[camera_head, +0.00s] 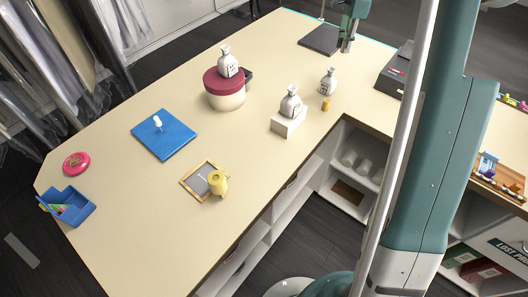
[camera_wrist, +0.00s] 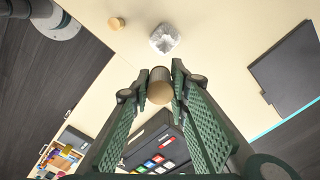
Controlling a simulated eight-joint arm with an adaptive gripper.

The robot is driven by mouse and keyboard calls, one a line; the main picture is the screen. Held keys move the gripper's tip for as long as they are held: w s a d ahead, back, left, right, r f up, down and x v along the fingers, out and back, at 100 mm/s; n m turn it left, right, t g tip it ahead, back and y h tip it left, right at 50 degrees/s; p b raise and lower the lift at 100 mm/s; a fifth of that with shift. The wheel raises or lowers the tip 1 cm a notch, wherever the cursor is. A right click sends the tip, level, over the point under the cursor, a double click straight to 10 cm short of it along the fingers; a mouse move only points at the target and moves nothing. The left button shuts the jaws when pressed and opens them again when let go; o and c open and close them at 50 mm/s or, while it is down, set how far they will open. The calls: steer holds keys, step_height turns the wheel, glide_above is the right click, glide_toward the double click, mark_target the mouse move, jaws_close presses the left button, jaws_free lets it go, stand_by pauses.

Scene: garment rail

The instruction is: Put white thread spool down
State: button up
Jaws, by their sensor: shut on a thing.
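My gripper (camera_wrist: 161,82) is shut on a small round thing (camera_wrist: 160,92) with a tan, wood-like end face, seen end-on in the wrist view. I cannot tell whether it is the white thread spool, as its sides are mostly hidden by the fingers. In the head view my gripper (camera_head: 347,40) is over the far end of the counter, beside the dark mat (camera_head: 320,40); the held thing cannot be made out there. A small white upright thing (camera_head: 157,121), which may be a spool, stands on the blue square (camera_head: 165,138) at the left.
A tied white bag (camera_head: 328,81) and a small tan cylinder (camera_head: 325,104) stand near the inner corner, with a dark till (camera_head: 394,75) to their right. Another bag sits on a white block (camera_head: 289,122). A round red-lidded box (camera_head: 224,91) stands mid-counter. Free counter lies between them.

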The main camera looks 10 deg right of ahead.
steer(key=s+a+n, duration=0.2)
steer(key=s+a, duration=1.1)
steer(key=a, duration=0.3)
steer(key=s+a+n, duration=0.2)
steer(key=s+a, duration=1)
steer(key=a, duration=0.4)
steer(key=s+a+f+n, duration=0.15)
steer(key=s+a, duration=0.45)
steer(key=s, duration=0.6)
step_height(320, 180, down, 11)
steer(key=shift+a+p, duration=0.15)
steer(key=shift+p, duration=0.2)
steer(key=shift+n, duration=0.25)
steer(key=shift+f, duration=2.85)
steer(key=shift+f, duration=0.1)
